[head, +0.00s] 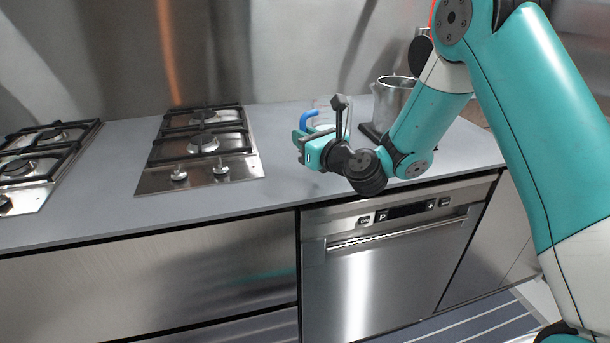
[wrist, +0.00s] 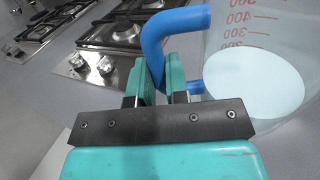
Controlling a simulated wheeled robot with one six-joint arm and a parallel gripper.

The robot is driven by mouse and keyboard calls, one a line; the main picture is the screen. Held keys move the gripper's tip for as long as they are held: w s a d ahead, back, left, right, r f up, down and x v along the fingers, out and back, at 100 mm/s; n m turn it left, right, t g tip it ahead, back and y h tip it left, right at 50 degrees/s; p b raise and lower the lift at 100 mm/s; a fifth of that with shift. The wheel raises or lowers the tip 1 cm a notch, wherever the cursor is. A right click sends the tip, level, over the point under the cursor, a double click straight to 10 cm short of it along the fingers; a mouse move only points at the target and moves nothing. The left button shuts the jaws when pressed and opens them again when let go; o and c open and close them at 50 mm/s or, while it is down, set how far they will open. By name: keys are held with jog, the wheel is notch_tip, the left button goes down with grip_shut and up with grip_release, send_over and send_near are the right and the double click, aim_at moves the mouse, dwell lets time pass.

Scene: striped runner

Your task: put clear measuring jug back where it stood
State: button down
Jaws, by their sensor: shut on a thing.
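In the head view the blue handle (head: 308,120) shows just above my gripper (head: 318,137), over the grey counter (head: 279,175). The jug's clear body is faint there and partly hidden behind my gripper. I cannot tell whether its bottom touches the counter.
A gas hob (head: 203,143) lies left of my gripper, with a second hob (head: 40,150) farther left. A metal pot (head: 392,98) stands behind my arm at the right. The counter between the near hob and my gripper is clear.

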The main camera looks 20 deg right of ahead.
jog(key=shift+f+b, duration=1.4)
jog(key=shift+f, duration=1.5)
jog(key=shift+f, duration=0.15)
jog(key=c, duration=1.1)
grip_release()
